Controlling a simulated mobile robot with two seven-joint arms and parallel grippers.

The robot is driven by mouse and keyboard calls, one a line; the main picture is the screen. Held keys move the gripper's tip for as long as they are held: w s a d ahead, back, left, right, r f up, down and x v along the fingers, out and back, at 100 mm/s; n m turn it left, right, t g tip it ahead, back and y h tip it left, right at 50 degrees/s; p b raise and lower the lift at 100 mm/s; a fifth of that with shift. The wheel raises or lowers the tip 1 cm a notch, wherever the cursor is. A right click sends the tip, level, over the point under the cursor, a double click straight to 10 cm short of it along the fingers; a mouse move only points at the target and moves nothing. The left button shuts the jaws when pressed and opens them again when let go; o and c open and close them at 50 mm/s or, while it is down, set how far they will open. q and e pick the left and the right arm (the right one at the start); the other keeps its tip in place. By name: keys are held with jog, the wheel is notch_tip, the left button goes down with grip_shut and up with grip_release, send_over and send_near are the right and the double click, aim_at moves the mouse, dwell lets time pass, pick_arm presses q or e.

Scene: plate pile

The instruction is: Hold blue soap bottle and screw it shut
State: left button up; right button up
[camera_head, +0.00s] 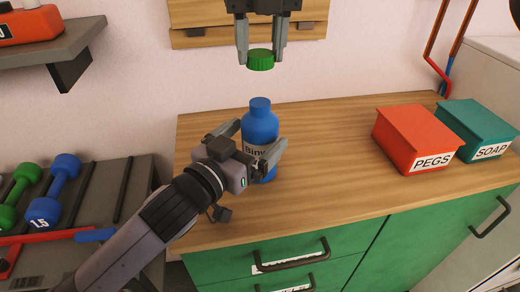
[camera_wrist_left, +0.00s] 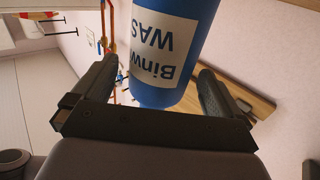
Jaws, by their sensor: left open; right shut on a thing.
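The blue soap bottle (camera_head: 260,122) stands upright on the wooden counter, its neck bare. My left gripper (camera_head: 260,143) is open around the bottle's body, one finger on each side. In the left wrist view the blue bottle (camera_wrist_left: 165,85) with its white label lies between the spread fingers of my left gripper (camera_wrist_left: 158,92), with a gap visible beside it. My right gripper (camera_head: 261,55) comes from above and is shut on the green cap (camera_head: 260,60), held above the bottle's neck and apart from it.
On the wooden counter (camera_head: 330,150), a red PEGS box (camera_head: 405,130) and a teal SOAP box (camera_head: 478,122) stand at the right. Green drawers are below. A rack with dumbbells (camera_head: 60,180) is at the left. The counter between bottle and boxes is clear.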

pick_arm(q)
jog(key=shift+x, duration=1.45)
jog(key=shift+c, duration=0.3)
jog(key=c, duration=1.4)
pick_arm(e)
send_over(260, 102)
jog(key=shift+s+f, duration=0.2)
jog(key=shift+f, duration=2.3)
jog(key=shift+f, duration=0.85)
jog(key=shift+f, duration=0.55)
